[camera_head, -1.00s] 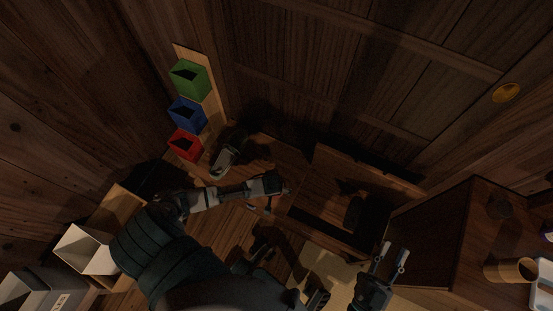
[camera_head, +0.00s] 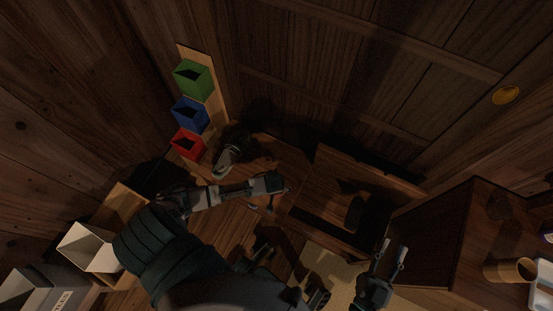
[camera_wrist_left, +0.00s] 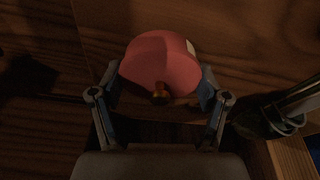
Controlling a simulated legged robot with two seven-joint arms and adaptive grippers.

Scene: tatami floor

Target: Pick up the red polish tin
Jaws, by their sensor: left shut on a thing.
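The red polish tin (camera_wrist_left: 160,58) is a rounded red thing with a pale patch on its right side and a small brownish knob at its near edge. It fills the space between the fingers of my left gripper (camera_wrist_left: 160,78), which is shut on it. In the head view my left gripper (camera_head: 283,190) is small and dark over the wooden bench, and the tin cannot be made out there. My right gripper (camera_head: 394,250) is at the lower right with its two fingers apart and nothing between them.
Green (camera_head: 193,79), blue (camera_head: 189,115) and red (camera_head: 187,144) open bins stand on a board at upper left. A grey-black shoe-like object (camera_head: 229,157) lies near them. A cabinet with a tan cup (camera_head: 508,271) is at right. White and grey boxes are at lower left.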

